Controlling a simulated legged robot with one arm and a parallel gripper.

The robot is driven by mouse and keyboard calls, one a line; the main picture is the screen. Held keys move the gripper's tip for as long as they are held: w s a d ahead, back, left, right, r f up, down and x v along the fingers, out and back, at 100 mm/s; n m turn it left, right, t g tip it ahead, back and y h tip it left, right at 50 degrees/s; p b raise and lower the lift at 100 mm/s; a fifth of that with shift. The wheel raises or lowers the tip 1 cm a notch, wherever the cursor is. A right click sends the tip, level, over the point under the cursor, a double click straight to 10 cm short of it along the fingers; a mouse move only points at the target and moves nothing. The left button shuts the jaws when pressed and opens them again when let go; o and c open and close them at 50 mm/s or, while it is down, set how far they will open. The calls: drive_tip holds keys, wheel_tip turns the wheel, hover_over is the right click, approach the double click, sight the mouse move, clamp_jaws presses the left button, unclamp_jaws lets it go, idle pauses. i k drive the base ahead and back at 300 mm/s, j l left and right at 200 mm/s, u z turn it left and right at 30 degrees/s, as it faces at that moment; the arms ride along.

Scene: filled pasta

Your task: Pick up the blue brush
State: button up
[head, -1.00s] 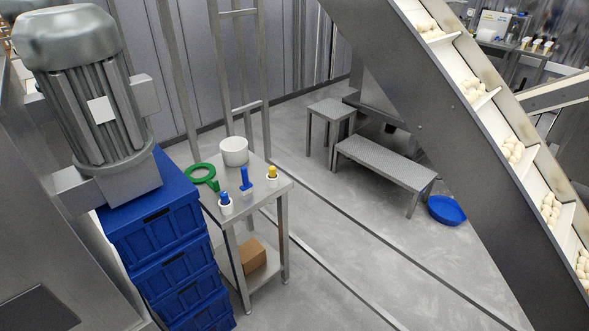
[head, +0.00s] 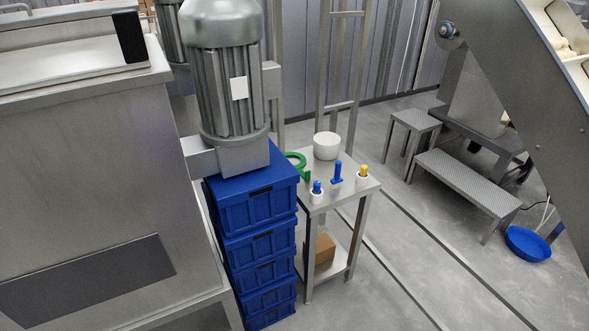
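A small steel table (head: 327,203) stands right of a stack of blue crates. Near its front middle is an upright blue item with a wide blue base and a white lower part, which looks like the blue brush (head: 337,174). To its left, a white cup holds another blue-topped item (head: 316,188). To its right, a white cup holds a yellow-topped item (head: 362,172). A white bowl (head: 326,145) and a green ring-shaped tool (head: 297,160) are behind. My gripper is not in view.
Blue crates (head: 262,215) are stacked beside the table, under a grey motor (head: 230,90). A cardboard box (head: 322,248) sits on the lower shelf. Steel steps (head: 466,182) and a blue basin (head: 527,243) stand right. Open floor lies between.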

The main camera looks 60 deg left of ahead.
sight(336, 182)
drive_tip(key=u, duration=1.8)
drive_tip(key=z, duration=3.8)
drive_tip(key=u, duration=3.75)
